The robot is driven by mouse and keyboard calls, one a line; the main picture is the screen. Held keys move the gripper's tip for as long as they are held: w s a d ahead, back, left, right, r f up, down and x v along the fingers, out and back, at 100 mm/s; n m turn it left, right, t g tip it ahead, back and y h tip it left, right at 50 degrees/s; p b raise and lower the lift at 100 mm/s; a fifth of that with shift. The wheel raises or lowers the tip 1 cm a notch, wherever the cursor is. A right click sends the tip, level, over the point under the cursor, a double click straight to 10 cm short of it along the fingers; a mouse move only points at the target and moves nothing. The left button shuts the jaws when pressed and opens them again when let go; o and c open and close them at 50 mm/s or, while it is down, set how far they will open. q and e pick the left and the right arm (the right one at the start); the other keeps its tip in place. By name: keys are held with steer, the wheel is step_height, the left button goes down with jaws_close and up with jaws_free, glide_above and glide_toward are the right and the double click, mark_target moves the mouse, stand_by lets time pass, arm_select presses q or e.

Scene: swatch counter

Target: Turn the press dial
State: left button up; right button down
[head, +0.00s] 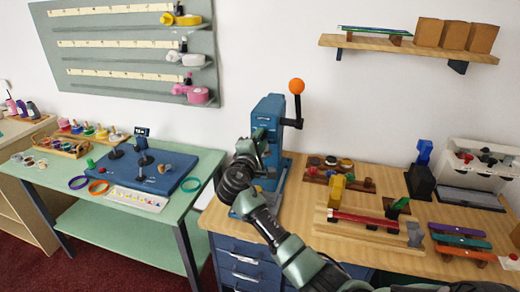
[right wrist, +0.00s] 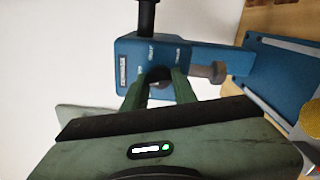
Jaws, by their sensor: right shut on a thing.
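The blue press (head: 268,112) stands on the wooden bench, with a black lever ending in an orange ball (head: 297,86). My right gripper (head: 259,136) is at the front of the press head. In the right wrist view the two green fingers (right wrist: 157,76) are shut on a small part at the press face, taken to be the dial. My left gripper is not in view.
Right of the press are a rack of round pots (head: 330,165), a wooden fixture with a red bar (head: 365,219) and a black-and-blue stand (head: 422,180). A green table (head: 190,215) with a blue board (head: 150,178) stands left. A shelf (head: 400,47) hangs above.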

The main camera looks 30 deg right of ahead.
steer(key=shift+m+b, duration=1.35)
steer(key=shift+m, duration=0.15)
steer(key=c, duration=1.1)
jaws_free()
steer(key=b+v, duration=0.1)
steer(key=v, duration=0.6)
steer(key=shift+s+a+b, duration=0.25)
steer(key=shift+b, duration=0.1)
steer(key=shift+f, duration=0.1)
